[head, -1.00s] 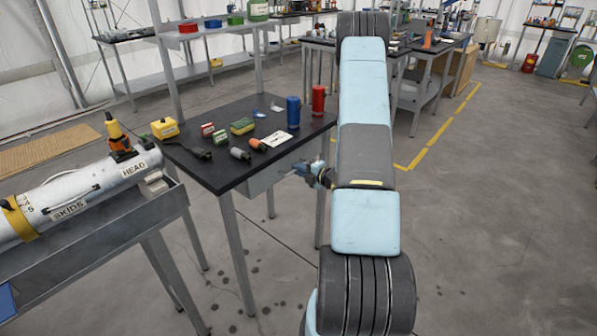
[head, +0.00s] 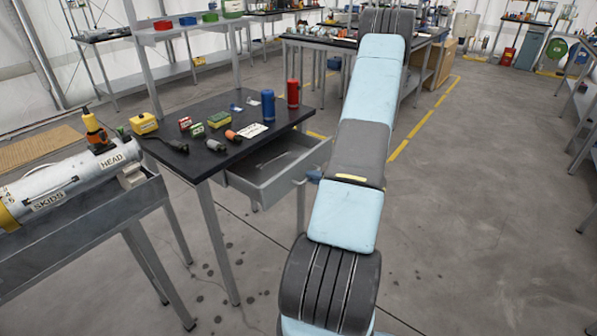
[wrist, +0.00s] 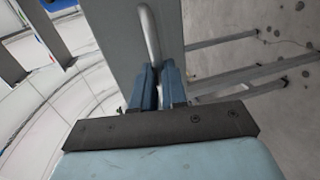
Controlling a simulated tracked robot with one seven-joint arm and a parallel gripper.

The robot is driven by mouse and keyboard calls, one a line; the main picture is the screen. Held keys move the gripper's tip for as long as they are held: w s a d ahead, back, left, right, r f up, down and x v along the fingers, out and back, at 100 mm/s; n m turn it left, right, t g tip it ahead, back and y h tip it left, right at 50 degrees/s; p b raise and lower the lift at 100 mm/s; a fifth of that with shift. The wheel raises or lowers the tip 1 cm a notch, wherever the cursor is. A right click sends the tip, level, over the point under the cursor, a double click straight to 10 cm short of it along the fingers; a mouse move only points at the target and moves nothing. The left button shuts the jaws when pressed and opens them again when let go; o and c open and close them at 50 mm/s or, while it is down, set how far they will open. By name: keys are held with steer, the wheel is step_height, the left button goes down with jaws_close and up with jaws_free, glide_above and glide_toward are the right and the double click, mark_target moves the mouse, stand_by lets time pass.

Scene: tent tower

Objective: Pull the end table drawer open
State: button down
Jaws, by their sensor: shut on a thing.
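The end table (head: 185,165) has a dark top and grey metal legs. Its grey drawer (head: 283,183) is pulled well out on the right side, and its inside shows from above. My gripper shows in the wrist view (wrist: 158,85) with its two blue fingers shut on the drawer's metal bar handle (wrist: 150,35). The drawer front (wrist: 115,35) fills the area behind the handle.
Blue (head: 268,105) and red (head: 293,93) cylinders, a yellow box (head: 144,123) and several small items stand on the tabletop. A metal bench with a white tube (head: 70,183) stands at left. The floor (head: 470,220) at right is clear.

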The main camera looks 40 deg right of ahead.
steer(key=f+v, duration=0.1)
steer(key=v, duration=0.6)
steer(key=shift+s+f, duration=0.2)
steer(key=shift+f, duration=0.2)
steer(key=c, duration=1.2)
jaws_free()
steer(key=shift+r, duration=0.1)
steer(key=v, duration=1.3)
steer(key=shift+s+d, duration=0.1)
steer(key=shift+s, duration=0.2)
